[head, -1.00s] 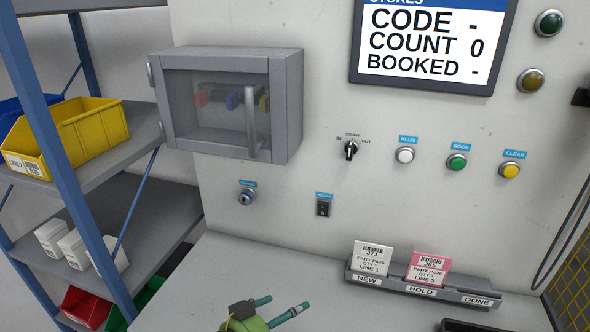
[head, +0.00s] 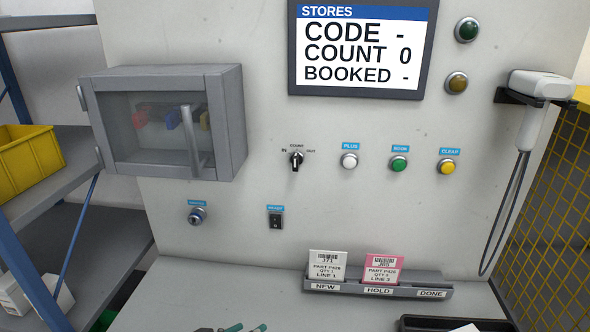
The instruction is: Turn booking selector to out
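The booking selector (head: 296,161) is a small black rotary knob on the grey wall panel. Its labels read IN at left, COUNT above and OUT at right. The knob stands about upright, in line with COUNT. The STORES screen (head: 360,48) above shows CODE -, COUNT 0 and BOOKED -. Neither of my grippers can be made out in the head view.
White (head: 349,161), green (head: 399,164) and yellow (head: 446,166) buttons sit right of the selector. A glass-fronted cabinet (head: 225,122) juts out at left. A card tray (head: 378,290) stands below. A scanner (head: 538,88) hangs at right. Teal-ended items (head: 245,328) are cut off at the bottom.

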